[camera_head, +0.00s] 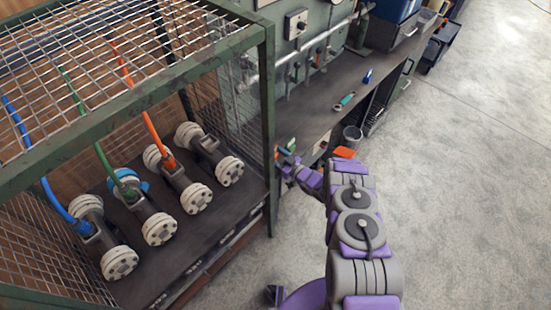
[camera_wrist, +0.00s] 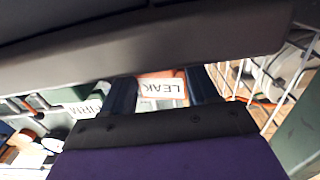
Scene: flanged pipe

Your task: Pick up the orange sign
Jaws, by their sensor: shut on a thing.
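The orange sign (camera_wrist: 162,88) shows in the wrist view as a white plate reading "LEAK", upside down, with an orange edge along its top. It sits between the two dark fingers of my gripper (camera_wrist: 161,94), which are shut on it. The sign's outer parts are hidden by my wrist. In the head view, my gripper (camera_head: 289,168) is at the bench's left end, beside the cage's corner post. A small orange patch near its tip may be the sign.
A green metal cage (camera_head: 267,120) holds several flanged pipes (camera_head: 207,150) with blue, green and orange cables. The workbench (camera_head: 318,105) carries small tools. Another lettered white plate (camera_wrist: 85,106) shows left in the wrist view. A bin (camera_head: 352,137) stands behind my arm. Open floor (camera_head: 470,190) lies right.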

